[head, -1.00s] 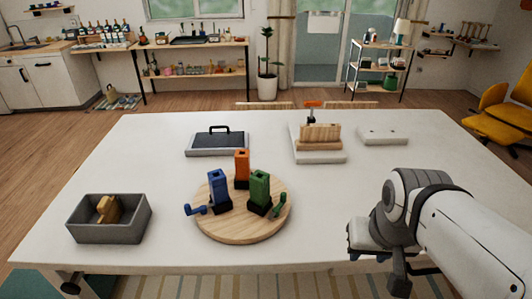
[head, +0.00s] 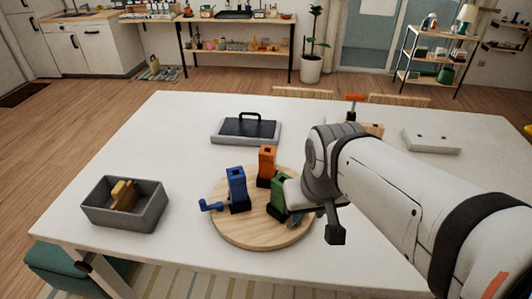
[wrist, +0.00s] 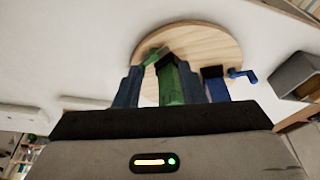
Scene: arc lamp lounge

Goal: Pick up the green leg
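The green leg (head: 278,190) is an upright green block on the round wooden board (head: 240,234), partly covered by my arm in the head view. In the wrist view the green leg (wrist: 171,82) shows between the two blue-grey fingers of my gripper (wrist: 160,70). The fingers are apart, with a gap visible on the left side of the leg. The leg stands on the board. An orange leg (head: 267,160) stands behind it and a blue leg (head: 237,186) with a side crank stands to its left.
A grey bin (head: 151,212) holding a yellow-brown object stands at the left of the white table (head: 170,130). A dark tray with a handle (head: 246,131) lies behind the board. A pale block (head: 431,140) lies at the back right. The table between bin and board is clear.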

